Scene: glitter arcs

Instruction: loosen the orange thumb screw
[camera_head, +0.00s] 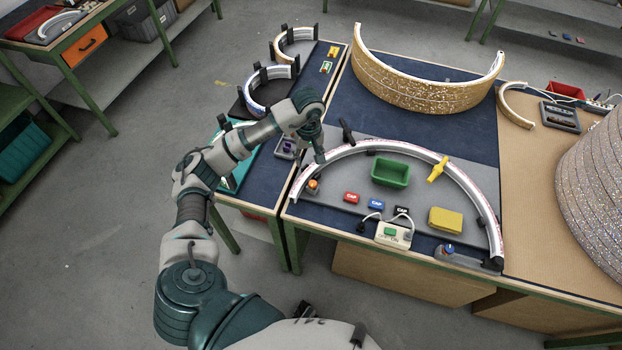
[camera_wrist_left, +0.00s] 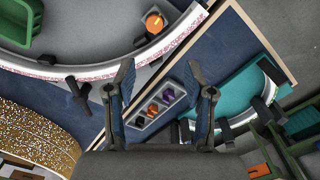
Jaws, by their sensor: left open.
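The orange thumb screw (camera_head: 313,184) sits at the left end of the white arc (camera_head: 375,146) on the grey board. In the left wrist view the orange screw (camera_wrist_left: 155,21) is near the top, with a yellow mark on it, beyond the fingertips. My left gripper (camera_head: 319,153) is above the left part of the arc, behind the screw and apart from it. In the left wrist view its fingers (camera_wrist_left: 162,75) are spread with nothing between them. My right gripper is not in view.
A small tray of coloured knobs (camera_wrist_left: 157,106) lies left of the board. A gold glitter arc (camera_head: 425,85) stands behind.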

